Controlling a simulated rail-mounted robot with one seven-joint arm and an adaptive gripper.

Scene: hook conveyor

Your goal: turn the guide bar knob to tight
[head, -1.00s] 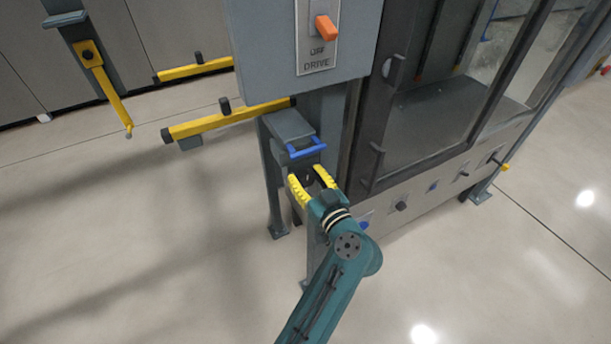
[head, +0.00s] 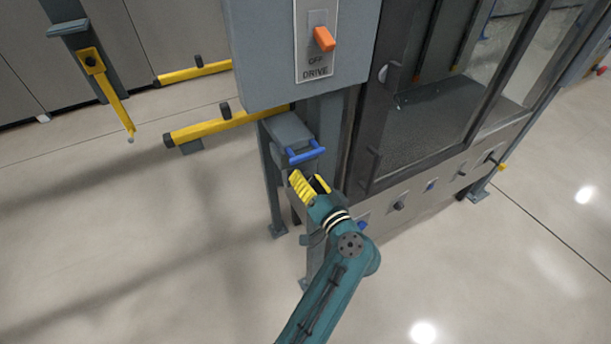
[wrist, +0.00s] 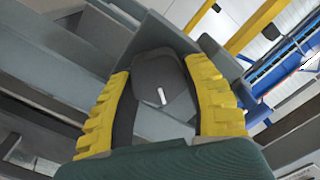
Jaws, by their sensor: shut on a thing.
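My gripper (head: 309,178) has yellow ribbed fingers and is at the front of the grey frame, just below a blue handle. In the wrist view, a dark round knob (wrist: 156,72) with a short white mark sits between the two yellow fingers. The fingers are shut on its sides. I take it as the guide bar knob. In the head view my fingers hide the knob. No tight or loose lettering is readable in either view.
The blue handle (head: 305,153) is close above my fingers. A grey box with an orange drive switch (head: 324,39) hangs higher up. Yellow bars (head: 230,124) stick out to the left. A glazed dark door (head: 430,130) is at right. Floor is open at left.

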